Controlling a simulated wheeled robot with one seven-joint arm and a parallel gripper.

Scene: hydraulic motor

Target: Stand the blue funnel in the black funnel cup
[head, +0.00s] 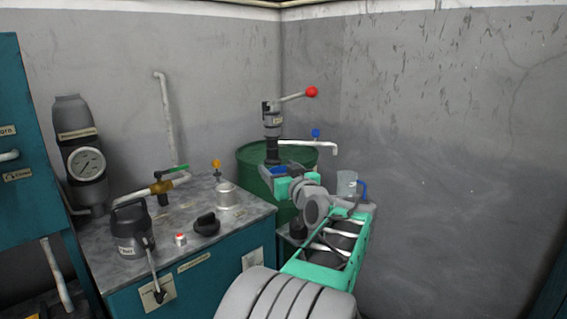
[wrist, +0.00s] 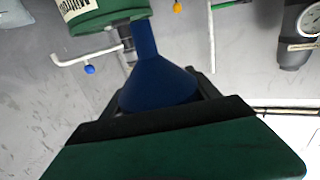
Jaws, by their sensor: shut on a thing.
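The blue funnel (wrist: 160,80) fills the middle of the wrist view, its wide end between the dark fingers of my gripper (wrist: 160,98). My gripper is shut on it. The narrow spout points to the top of this view, which hangs upside down, so the spout seems to point downward or away. In the head view my gripper (head: 279,174) is in front of the green drum, and the funnel is not clear there. A dark round object (head: 298,228) shows beside my arm, partly hidden. I cannot tell whether it is the black funnel cup.
The green drum (head: 250,158) with a red-knobbed hand pump (head: 272,118) stands in the corner. A cabinet (head: 240,215) on the left carries a dark pump can (head: 130,228), a black cap (head: 207,224) and a metal canister (head: 228,196). A clear jug (head: 347,183) stands right of my gripper.

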